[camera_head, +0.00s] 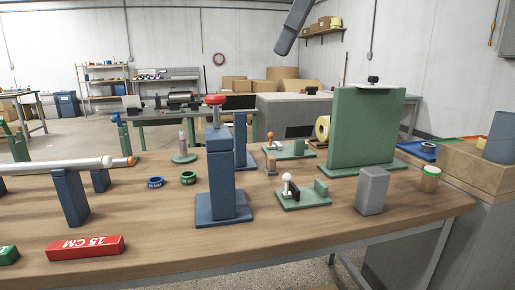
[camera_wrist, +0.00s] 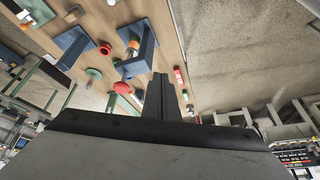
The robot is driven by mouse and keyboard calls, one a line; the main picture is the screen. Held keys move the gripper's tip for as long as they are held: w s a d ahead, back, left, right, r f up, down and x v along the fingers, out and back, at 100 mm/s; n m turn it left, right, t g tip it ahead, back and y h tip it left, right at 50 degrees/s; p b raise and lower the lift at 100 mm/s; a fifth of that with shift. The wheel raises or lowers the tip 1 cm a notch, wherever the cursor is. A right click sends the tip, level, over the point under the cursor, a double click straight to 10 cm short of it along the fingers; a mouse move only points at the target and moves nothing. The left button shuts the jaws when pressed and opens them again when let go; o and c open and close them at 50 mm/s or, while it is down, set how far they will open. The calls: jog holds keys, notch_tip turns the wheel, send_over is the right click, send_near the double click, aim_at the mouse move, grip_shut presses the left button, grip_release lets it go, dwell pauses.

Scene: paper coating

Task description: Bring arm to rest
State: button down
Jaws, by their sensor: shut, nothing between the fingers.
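My gripper (camera_wrist: 160,78) shows in the wrist view as two dark fingers pressed together, pointing up the picture. It is shut with nothing between the fingers. It is in the air, apart from the wooden workbench (camera_wrist: 165,12) seen beyond it. In the head view, I cannot make out the fingers.
In the head view, the workbench (camera_head: 300,235) holds a blue press-like stand (camera_head: 224,170) with a red knob, a green upright panel (camera_head: 362,125), a grey block (camera_head: 372,190) and a red 15 CM bar (camera_head: 85,247). A white roller (camera_head: 60,168) lies at left. The front middle is clear.

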jog(key=s+d+f+m+t+h, duration=0.1)
jog(key=s+d+f+m, duration=0.2)
jog(key=f, duration=1.3)
jog(key=s+d+f+m+t+h, duration=0.1)
jog(key=s+d+f+m+h, duration=0.1)
jog(key=d+f+m, duration=0.5)
jog(key=s+d+f+m+t+h, duration=0.1)
jog(key=s+d+f+m, duration=0.3)
jog(key=d+f, duration=1)
notch_tip(320, 180, down, 14)
jog(key=shift+s+r+m+t+h, duration=0.25)
jog(key=shift+m+t+h, duration=0.15)
jog(key=shift+m+h, duration=0.15)
